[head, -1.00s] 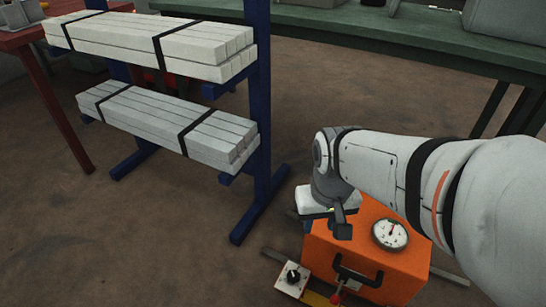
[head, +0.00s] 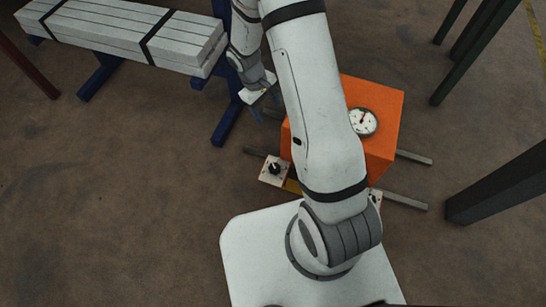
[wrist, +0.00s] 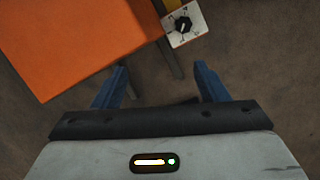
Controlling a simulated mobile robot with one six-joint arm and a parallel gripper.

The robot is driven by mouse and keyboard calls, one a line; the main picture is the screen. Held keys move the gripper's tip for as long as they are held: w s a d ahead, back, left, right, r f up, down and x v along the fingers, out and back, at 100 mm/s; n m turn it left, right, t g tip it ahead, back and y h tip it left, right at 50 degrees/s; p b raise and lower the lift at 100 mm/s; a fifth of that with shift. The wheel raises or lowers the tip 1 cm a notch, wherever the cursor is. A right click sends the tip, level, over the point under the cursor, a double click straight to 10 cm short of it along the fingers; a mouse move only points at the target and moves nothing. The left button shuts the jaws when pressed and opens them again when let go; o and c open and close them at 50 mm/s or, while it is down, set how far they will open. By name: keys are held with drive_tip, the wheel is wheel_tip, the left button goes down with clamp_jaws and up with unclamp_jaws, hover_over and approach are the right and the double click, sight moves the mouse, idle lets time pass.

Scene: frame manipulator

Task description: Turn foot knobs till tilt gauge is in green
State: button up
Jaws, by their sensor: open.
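The orange box (head: 385,95) stands on thin rails near the floor, partly hidden by my arm. A black foot knob (head: 275,168) sits on a white plate at the box's near left. This knob also shows in the wrist view (wrist: 182,24), at the top right beside the box's corner. Another white plate (head: 376,197) is half hidden behind my arm. My gripper (wrist: 160,85) is open and empty, apart from the knob, left of the box.
A blue rack (head: 222,125) with strapped white bars (head: 130,28) stands close to my gripper on the left. Grey rails (head: 405,201) stick out right of the box. Dark table legs (head: 500,185) stand at the right. The floor at lower left is clear.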

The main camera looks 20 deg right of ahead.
wheel_tip(320, 180, down, 8)
drive_tip(key=n, duration=0.2)
drive_tip(key=n+g+h+p, duration=0.1)
drive_tip(key=n+p, duration=0.1)
drive_tip(key=n, duration=0.1)
approach(274, 168)
drive_tip(key=f, duration=0.1)
drive_tip(key=b+x, duration=0.2)
drive_tip(key=x, duration=0.5)
drive_tip(key=shift+s+d+f, duration=0.1)
drive_tip(key=shift+d, duration=0.15)
drive_tip(key=shift+c, duration=0.6)
drive_tip(key=c, duration=0.9)
drive_tip(key=shift+o, duration=0.2)
drive_tip(key=shift+s+a+n+t+b, duration=0.15)
drive_tip(key=shift+n+b, duration=0.15)
drive_tip(key=shift+n, duration=0.35)
drive_tip(key=shift+d+n+t+b, duration=0.15)
drive_tip(key=shift+n+b, duration=0.15)
drive_tip(key=shift+n, duration=0.35)
drive_tip(key=shift+a, duration=0.1)
